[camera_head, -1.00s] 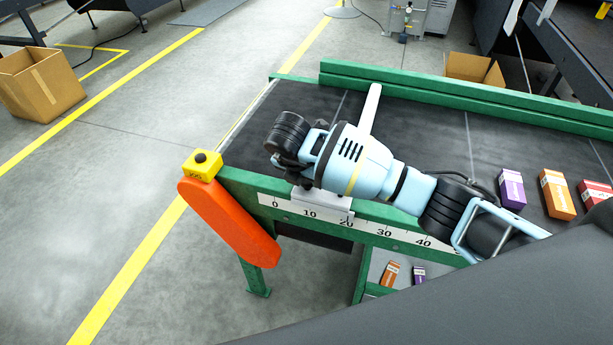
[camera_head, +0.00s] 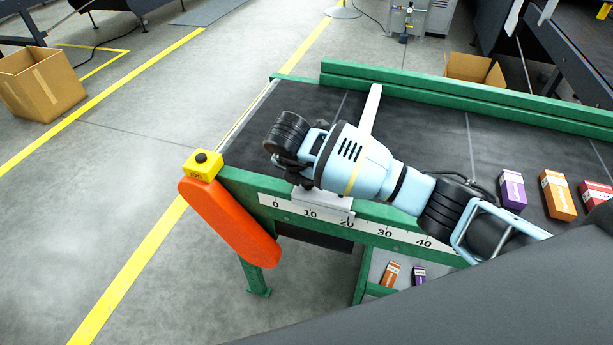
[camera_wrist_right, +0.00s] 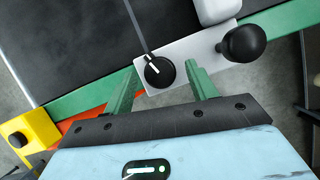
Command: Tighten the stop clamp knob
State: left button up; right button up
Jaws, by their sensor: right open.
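The stop clamp is a white plate (camera_head: 325,203) on the near green rail, above the number scale, with a white stop bar (camera_head: 372,100) reaching across the belt. In the right wrist view, the round black clamp knob (camera_wrist_right: 158,72) has a white pointer line and sits on the white plate (camera_wrist_right: 190,58). My right gripper (camera_wrist_right: 161,82) is open, its two fingers to either side of the knob; contact cannot be told. A black ball handle (camera_wrist_right: 246,43) stands to its right. In the head view my right wrist hides the knob. My left gripper is not in view.
A yellow button box (camera_head: 202,166) and an orange guard (camera_head: 230,222) are at the rail's left end. Purple (camera_head: 512,190), orange (camera_head: 557,195) and red (camera_head: 595,193) cartons lie on the belt (camera_head: 430,130) at right. A cardboard box (camera_head: 42,82) stands on the floor.

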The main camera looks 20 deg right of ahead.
jog(key=v, duration=0.8)
dwell(0.4)
